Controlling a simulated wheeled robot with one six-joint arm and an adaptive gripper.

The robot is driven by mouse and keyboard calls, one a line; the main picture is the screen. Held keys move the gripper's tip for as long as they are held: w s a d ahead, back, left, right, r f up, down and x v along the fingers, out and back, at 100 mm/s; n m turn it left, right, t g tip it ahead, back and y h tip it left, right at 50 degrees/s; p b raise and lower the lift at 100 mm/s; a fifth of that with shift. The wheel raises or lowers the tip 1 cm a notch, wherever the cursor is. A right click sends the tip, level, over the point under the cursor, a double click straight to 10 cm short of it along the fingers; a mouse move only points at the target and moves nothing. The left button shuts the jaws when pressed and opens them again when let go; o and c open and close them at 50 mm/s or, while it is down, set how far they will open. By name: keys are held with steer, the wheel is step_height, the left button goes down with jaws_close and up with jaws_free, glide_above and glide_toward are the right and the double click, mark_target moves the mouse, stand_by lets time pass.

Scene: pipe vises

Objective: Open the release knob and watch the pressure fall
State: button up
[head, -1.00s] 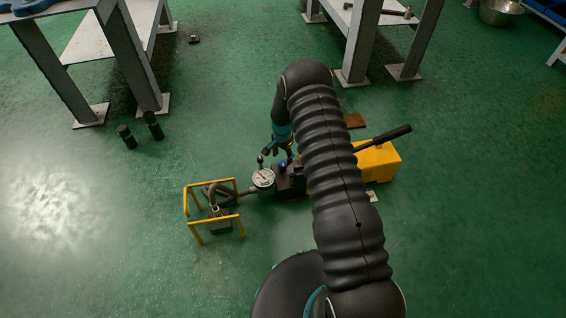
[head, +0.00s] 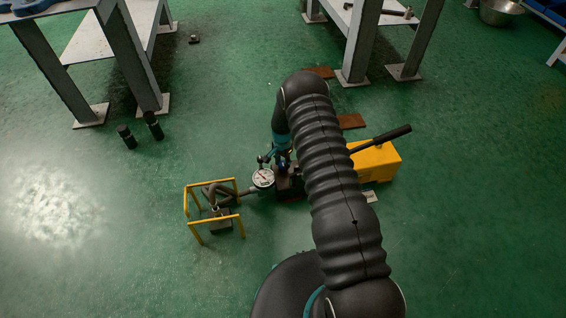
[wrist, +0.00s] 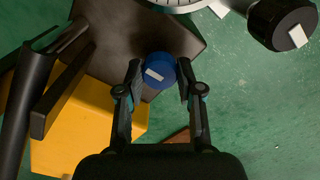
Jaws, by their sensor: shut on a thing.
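The blue release knob (wrist: 153,66), with a white mark on top, sits on the dark block (wrist: 115,35) of the pump in the wrist view. My gripper (wrist: 159,70) has one finger on each side of the knob and is shut on it. In the head view my gripper (head: 283,160) is low at the pump and hides the knob. The round white pressure gauge (head: 263,178) stands just left of it; its reading is too small to tell. Only the gauge's edge (wrist: 172,3) shows in the wrist view.
The yellow pump body (head: 376,163) with its black lever (head: 385,138) lies right of my arm. A yellow frame (head: 213,222) stands left of the gauge. A black knob (wrist: 283,22) with a white mark is at upper right in the wrist view.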

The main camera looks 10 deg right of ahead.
steer(key=shift+f, duration=0.1)
steer(key=shift+n+b, duration=0.3)
steer(key=shift+b, duration=0.15)
steer(key=shift+f+n+b, duration=0.15)
steer(key=shift+n+b, duration=0.85)
steer(key=shift+b, duration=0.05)
steer(key=n+b, duration=0.3)
steer(key=n, duration=0.1)
steer(key=shift+n, duration=0.3)
steer(key=n+b, duration=0.2)
steer(key=n, duration=0.2)
steer(key=shift+b, duration=0.3)
steer(key=n+b, duration=0.1)
steer(key=n, duration=0.3)
steer(key=shift+d+r, duration=0.1)
steer(key=shift+r, duration=0.1)
steer(key=shift+n, duration=0.5)
